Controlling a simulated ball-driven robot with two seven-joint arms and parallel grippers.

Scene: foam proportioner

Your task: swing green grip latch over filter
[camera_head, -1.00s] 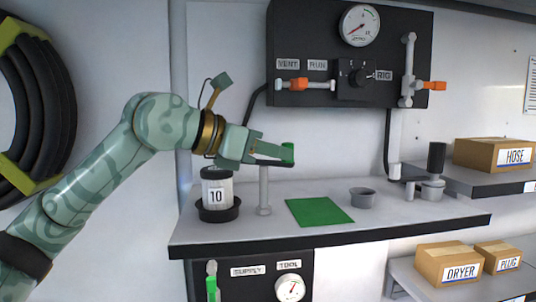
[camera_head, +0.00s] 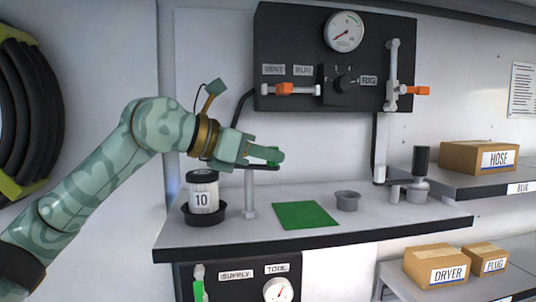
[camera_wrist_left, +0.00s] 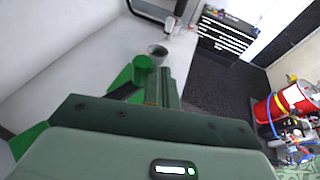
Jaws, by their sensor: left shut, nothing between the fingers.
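The latch is a dark arm (camera_head: 262,167) on top of a grey post (camera_head: 250,195), with a green grip at its right end. The grip shows as a green cylinder in the left wrist view (camera_wrist_left: 142,69); in the head view my fingers mostly hide it. The filter (camera_head: 204,193), a clear and white canister labelled 10, stands upright in a black cup left of the post. The latch arm points right, away from the filter. My left gripper (camera_head: 278,156) is shut and empty, its fingers beside the grip; contact cannot be told. My right gripper is out of view.
A green mat (camera_head: 305,215) and a small grey cup (camera_head: 347,201) lie right of the post on the counter (camera_head: 335,232). A black panel (camera_head: 335,60) with a gauge and orange-handled valves hangs above. Boxes (camera_head: 480,157) stand on shelves at right.

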